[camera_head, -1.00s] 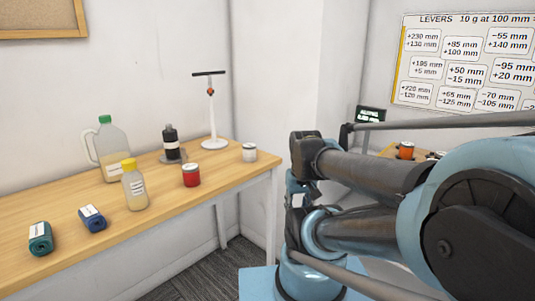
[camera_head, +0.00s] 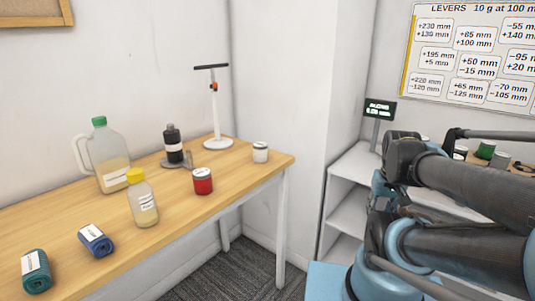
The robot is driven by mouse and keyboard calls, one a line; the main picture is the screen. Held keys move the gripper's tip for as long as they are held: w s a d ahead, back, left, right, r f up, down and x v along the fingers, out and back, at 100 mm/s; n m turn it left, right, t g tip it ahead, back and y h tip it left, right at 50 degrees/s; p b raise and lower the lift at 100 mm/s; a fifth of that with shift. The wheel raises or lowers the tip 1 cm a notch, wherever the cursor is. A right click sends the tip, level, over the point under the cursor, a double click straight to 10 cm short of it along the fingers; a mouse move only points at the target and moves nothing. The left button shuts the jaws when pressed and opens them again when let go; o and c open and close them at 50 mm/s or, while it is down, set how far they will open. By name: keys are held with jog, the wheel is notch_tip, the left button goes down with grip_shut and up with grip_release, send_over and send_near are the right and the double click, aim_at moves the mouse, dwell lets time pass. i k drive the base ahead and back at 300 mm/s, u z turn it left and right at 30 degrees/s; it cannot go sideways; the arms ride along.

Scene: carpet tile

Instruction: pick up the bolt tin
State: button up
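I cannot tell which tin is the bolt tin, as no tin label is readable. A red tin with a pale lid (camera_head: 202,181) stands upright on the wooden table. A small white tin (camera_head: 260,152) stands behind it, near the table's right end. Several more small containers, one with a green top (camera_head: 486,150), show partly behind my arm at the right. My folded arm fills the right side, apart from the table tins. No gripper fingers can be made out and nothing is visibly held.
The table (camera_head: 200,225) also bears a green-capped jug (camera_head: 112,175), a yellow-capped bottle (camera_head: 143,205), a dark bottle (camera_head: 173,148), a white stand (camera_head: 217,142) and two rolled cloths, blue (camera_head: 96,241) and teal (camera_head: 36,272). A white shelf unit (camera_head: 355,163) with a small display (camera_head: 379,110) stands right.

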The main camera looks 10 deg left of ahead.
aim_at(260, 149)
jog(key=k, duration=1.15)
jog(key=u, duration=0.4)
jog(key=i, duration=1)
